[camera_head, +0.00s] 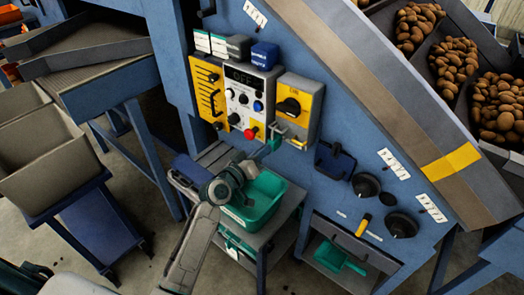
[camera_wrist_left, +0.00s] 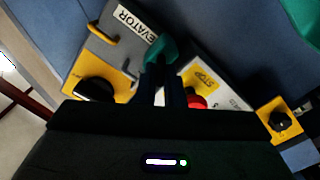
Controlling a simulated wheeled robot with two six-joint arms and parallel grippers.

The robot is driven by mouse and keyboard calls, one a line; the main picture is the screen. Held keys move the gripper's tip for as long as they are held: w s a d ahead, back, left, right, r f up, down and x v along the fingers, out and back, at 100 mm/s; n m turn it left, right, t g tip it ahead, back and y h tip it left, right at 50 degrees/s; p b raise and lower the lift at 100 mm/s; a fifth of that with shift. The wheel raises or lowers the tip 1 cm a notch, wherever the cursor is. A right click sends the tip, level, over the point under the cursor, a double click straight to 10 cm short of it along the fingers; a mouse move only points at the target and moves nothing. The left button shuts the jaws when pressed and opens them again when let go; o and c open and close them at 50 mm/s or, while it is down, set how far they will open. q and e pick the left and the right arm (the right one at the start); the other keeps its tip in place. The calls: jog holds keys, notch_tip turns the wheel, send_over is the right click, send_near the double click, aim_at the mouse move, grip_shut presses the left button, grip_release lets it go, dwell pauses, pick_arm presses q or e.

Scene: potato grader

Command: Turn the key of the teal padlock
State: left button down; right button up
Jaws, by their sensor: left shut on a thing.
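The teal padlock (camera_head: 275,142) hangs low at the right side of the control panel, below the yellow switch box (camera_head: 304,90). In the left wrist view the teal padlock (camera_wrist_left: 160,48) is right at my fingertips, beside a grey plate marked ELEVATOR (camera_wrist_left: 118,42). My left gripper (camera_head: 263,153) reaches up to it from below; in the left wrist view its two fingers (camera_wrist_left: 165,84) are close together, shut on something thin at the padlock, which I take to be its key. The key itself is hidden by the fingers. My right gripper is not in view.
The panel (camera_head: 240,90) has knobs, a red button (camera_head: 249,133) and a display reading OFF. A teal tub (camera_head: 278,188) stands on a cart below my left wrist. Black knobs (camera_head: 366,186) and a yellow handle (camera_head: 363,225) are at the right. Potatoes (camera_head: 497,107) fill bins above.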

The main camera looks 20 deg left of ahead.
pick_arm(q)
jog(key=shift+f+n+p, duration=0.15)
jog(key=shift+n+p, duration=1.4)
jog(key=shift+n, duration=3.75)
jog(key=c, duration=1.5)
grip_release()
jog(key=shift+c, duration=0.2)
